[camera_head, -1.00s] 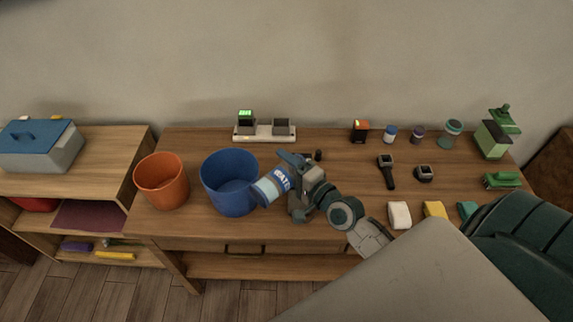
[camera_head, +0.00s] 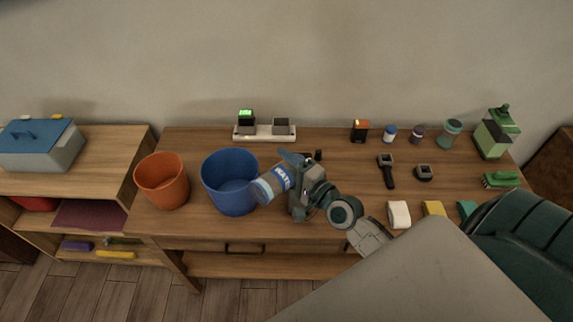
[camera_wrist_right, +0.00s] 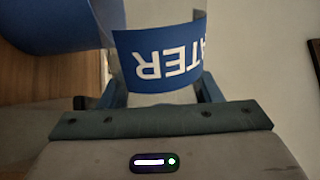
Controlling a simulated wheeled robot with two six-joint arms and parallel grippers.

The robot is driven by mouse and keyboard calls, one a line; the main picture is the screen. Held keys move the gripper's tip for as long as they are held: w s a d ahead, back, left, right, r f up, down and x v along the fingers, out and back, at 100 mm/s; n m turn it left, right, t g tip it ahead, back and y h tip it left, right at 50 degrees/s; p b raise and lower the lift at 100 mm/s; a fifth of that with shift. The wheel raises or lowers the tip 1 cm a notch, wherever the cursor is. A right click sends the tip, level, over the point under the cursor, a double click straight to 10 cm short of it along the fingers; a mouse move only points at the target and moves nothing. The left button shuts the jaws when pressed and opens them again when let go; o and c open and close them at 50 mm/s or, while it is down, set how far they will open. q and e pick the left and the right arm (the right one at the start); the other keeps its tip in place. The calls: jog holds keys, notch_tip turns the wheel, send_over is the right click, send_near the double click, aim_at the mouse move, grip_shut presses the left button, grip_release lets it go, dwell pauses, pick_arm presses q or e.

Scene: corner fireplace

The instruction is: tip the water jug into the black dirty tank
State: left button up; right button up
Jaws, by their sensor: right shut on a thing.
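The water jug (camera_head: 264,190) has a blue band lettered WATER and is strongly tilted, its lower end at the right rim of a blue bucket (camera_head: 229,196). I cannot tell whether it touches the rim. My right gripper (camera_head: 294,178) is shut on the jug from the right. In the right wrist view the jug's blue label (camera_wrist_right: 160,60) sits between the fingers (camera_wrist_right: 160,98), with the blue bucket (camera_wrist_right: 60,22) at the upper left. I see no liquid stream. No black tank shows. My left gripper is not in view.
An orange bucket (camera_head: 162,182) stands left of the blue one. A white charger strip (camera_head: 264,138) lies behind. Small bottles, handheld devices and coloured blocks (camera_head: 399,214) occupy the table's right side. A blue-lidded box (camera_head: 42,148) sits on the left shelf.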

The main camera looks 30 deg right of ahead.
jog(key=shift+r+m+p, duration=0.25)
jog(key=shift+m+p, duration=0.1)
jog(key=shift+m, duration=0.25)
dwell(0.3)
